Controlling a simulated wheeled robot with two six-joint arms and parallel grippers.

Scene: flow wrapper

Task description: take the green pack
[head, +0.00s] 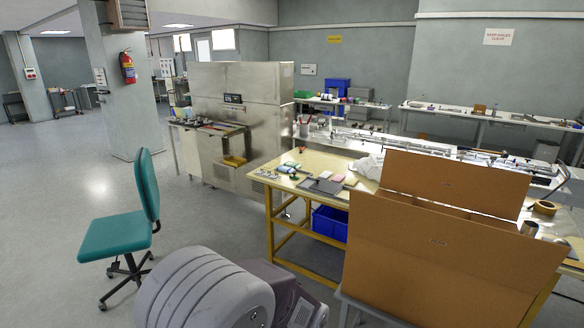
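A small pale green, pack-like item (291,164) lies near the far left edge of the yellow-framed table (279,184). It is small in the head view, and I cannot tell for certain that it is the green pack. A dark green object (294,177) is just in front of it. Pink packs (338,177) lie further right, by a dark grey flat tray or plate (322,186). Neither of my grippers shows in the head view.
A large open cardboard box (440,255) stands at the front right and hides part of the table. A blue bin (330,223) is under the table. A teal chair (125,225) stands left. A steel machine (232,120) is behind.

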